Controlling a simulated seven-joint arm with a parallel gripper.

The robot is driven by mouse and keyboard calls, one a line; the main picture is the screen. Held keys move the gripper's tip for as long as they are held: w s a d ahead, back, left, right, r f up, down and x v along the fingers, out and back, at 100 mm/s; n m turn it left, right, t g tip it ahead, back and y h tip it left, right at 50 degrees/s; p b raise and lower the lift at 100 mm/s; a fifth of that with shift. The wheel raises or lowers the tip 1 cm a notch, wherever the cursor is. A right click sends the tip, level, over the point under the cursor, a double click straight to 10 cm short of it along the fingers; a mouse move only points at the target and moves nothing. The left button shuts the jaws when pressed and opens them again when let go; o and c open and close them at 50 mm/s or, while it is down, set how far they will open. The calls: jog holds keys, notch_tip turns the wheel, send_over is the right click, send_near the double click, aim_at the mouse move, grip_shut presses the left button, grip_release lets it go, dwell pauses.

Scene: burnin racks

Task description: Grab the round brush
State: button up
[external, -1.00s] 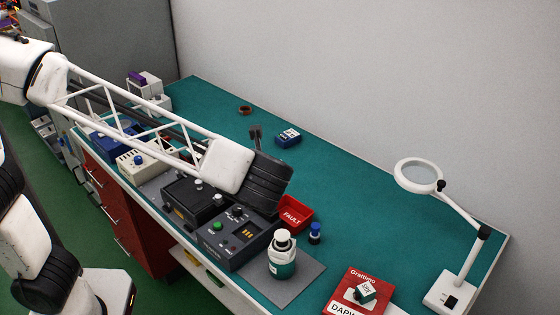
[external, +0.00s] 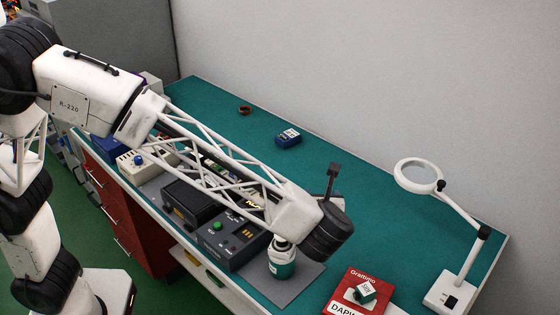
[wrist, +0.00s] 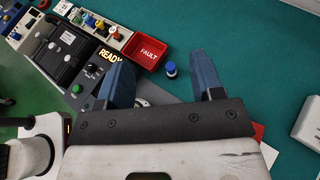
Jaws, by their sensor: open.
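My gripper (wrist: 163,76) is open in the wrist view, with its two blue fingers wide apart and nothing held between them. I cannot make out a thing that is clearly a round brush. A small white cylinder with a blue top (wrist: 170,69) stands on the green bench, seen between the fingertips and apart from them; I cannot tell what it is. A green and white bottle (external: 282,262) stands on the grey mat under my arm in the external view. The gripper's fingers are hidden there by my black wrist.
A red FAULT tray (wrist: 145,50) lies beside the small cylinder. A test box with a READY display (wrist: 96,72) and other devices line the front edge. A red box (external: 358,288) and a magnifier lamp (external: 450,295) stand at the right. The back of the green bench (external: 235,145) is mostly clear.

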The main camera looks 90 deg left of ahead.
notch_tip(320, 180, down, 18)
dwell(0.5)
jog(key=shift+x, duration=3.4)
jog(key=shift+x, duration=2.65)
jog(key=shift+d, duration=0.1)
jog(key=c, duration=1)
